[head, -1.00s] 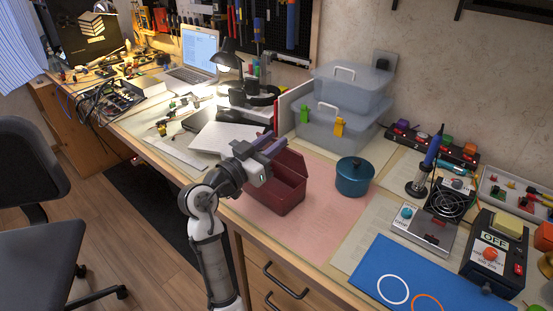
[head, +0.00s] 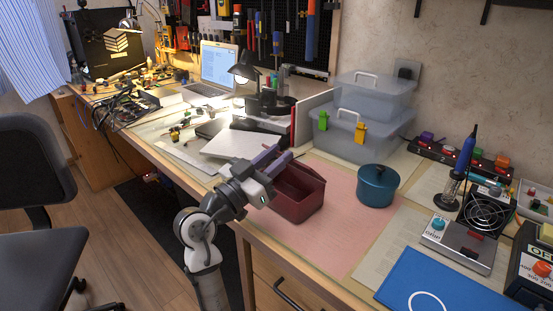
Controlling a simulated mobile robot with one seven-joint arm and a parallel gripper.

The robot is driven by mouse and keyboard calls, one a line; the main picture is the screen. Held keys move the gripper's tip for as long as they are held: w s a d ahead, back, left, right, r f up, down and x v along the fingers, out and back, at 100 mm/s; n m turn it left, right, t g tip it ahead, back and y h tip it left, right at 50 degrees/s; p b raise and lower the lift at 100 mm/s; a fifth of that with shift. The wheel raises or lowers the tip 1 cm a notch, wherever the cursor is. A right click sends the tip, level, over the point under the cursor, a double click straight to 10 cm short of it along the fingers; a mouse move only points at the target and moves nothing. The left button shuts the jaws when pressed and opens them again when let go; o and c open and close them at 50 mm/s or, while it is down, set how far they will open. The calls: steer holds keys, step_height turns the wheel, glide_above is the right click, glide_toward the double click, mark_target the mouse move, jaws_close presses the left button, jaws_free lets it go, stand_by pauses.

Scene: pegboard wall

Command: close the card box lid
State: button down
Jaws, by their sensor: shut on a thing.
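The card box (head: 298,207) is dark red and stands on the pink mat, with its top open and its dark inside showing. My gripper (head: 276,158) reaches in from the left, with its fingers at the box's upper left edge. The fingers are shut on a thin part there, which looks like the box's lid. The lid's outline is mostly hidden by the fingers and cannot be clearly told from the box wall.
A teal lidded pot (head: 377,186) stands right of the box on the pink mat (head: 335,225). Clear stacked bins (head: 360,132) are behind. A laptop (head: 215,68) and lamp (head: 243,72) stand at the back left. Open mat lies in front of the box.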

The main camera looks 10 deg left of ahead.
steer(key=shift+w+f, duration=0.15)
steer(key=shift+f, duration=0.15)
steer(key=c, duration=1.2)
jaws_free()
steer(key=shift+o, duration=0.2)
steer(key=shift+r, duration=0.1)
